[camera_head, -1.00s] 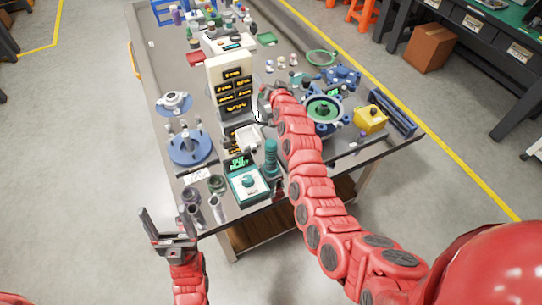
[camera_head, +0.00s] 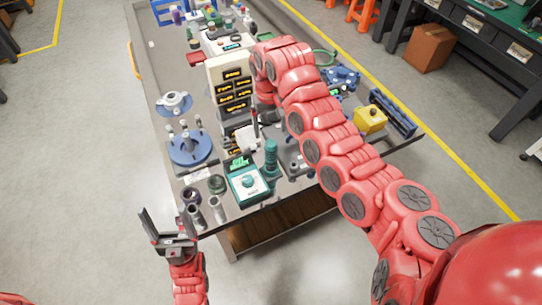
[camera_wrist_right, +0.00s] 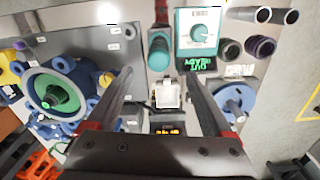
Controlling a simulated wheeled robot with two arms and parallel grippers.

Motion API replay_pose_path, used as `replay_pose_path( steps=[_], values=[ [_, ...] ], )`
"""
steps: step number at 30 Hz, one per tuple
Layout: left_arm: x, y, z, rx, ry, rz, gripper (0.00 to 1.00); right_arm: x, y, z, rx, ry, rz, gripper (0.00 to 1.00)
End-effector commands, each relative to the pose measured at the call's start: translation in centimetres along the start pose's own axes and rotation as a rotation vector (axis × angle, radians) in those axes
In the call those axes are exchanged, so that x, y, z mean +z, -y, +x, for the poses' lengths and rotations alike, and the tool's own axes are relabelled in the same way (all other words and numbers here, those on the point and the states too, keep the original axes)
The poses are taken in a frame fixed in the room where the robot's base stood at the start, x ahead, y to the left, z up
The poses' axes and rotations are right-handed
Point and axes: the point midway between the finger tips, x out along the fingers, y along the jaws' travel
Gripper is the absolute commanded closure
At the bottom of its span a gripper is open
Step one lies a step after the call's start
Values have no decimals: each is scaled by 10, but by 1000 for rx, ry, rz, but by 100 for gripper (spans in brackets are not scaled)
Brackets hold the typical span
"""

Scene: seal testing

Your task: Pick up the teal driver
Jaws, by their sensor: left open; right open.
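The teal driver (camera_head: 271,158) stands upright near the front of the bench, just right of the teal dial box (camera_head: 236,186). In the right wrist view the driver (camera_wrist_right: 159,52) is seen from above, beyond my fingertips and left of the dial box (camera_wrist_right: 198,42). My right gripper (camera_wrist_right: 160,78) is open and empty, pointing down, with its fingers spread over a small white tray (camera_wrist_right: 168,92). In the head view the forearm and wrist partly hide this gripper. My left gripper (camera_head: 166,232) is open and empty, off the bench's front left edge.
The tall cream cabinet with lit labels (camera_head: 229,70) stands behind the white tray. A blue round fixture (camera_head: 190,150) is at left, and grey cups (camera_head: 196,216) stand by the front edge. A yellow block (camera_head: 370,119) is at right. My right arm covers much of the blue-green pump.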

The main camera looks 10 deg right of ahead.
Motion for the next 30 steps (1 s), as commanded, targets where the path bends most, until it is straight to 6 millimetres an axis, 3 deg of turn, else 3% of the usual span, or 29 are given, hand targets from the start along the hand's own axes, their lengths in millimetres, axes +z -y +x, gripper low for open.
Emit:
replay_pose_path(
  steps=[12,21,30],
  values=[
    [-5,1,28,0,0,0,24,0,0,74,0,0,-2,15],
    [-7,2,39,0,0,0,24,-1,0,96,1,-2,-2,15],
    [-8,2,45,0,0,0,24,-2,0,136,1,-2,-2,15]
  ],
)
